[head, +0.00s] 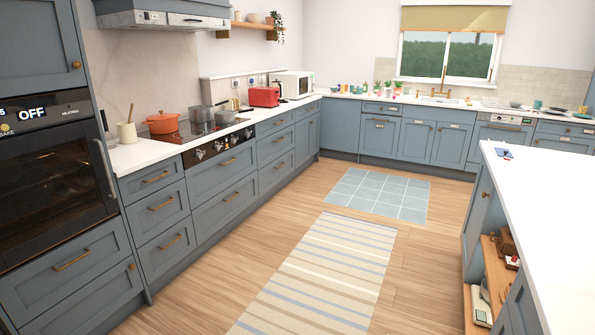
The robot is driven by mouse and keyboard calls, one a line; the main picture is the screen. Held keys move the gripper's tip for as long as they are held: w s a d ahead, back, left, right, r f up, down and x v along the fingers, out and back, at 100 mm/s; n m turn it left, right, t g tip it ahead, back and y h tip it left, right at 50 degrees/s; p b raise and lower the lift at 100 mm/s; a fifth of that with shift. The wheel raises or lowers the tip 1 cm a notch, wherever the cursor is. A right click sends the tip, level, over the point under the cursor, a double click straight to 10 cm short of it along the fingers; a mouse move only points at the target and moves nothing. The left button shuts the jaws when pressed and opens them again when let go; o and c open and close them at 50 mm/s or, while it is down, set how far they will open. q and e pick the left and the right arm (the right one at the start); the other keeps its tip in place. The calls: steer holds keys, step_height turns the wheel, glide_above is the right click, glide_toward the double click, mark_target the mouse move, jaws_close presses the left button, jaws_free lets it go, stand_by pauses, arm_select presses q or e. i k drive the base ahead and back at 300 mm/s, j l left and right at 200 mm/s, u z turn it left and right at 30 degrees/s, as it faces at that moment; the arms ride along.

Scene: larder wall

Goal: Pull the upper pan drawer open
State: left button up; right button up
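Under the hob's knob panel (212,146) is a stack of two wide blue-grey drawers with brass bar handles. The upper wide drawer (222,174) is shut, its front flush with its neighbours, and its handle (229,161) is in clear view. The lower wide drawer (226,206) beneath it is also shut. No label marks which one is the pan drawer. Neither of my grippers is in view, and nothing stands in front of these drawers.
Wood floor (187,288) is free before the drawers. A striped rug (322,270) and a blue tiled mat (378,194) lie flat in the aisle. A white-topped island (555,200) bounds the right. An orange pot (162,123) and grey pans (201,113) stand on the hob.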

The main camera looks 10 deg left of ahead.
mark_target(205, 180)
steer(key=i+u, duration=0.2)
steer(key=i, duration=2.5)
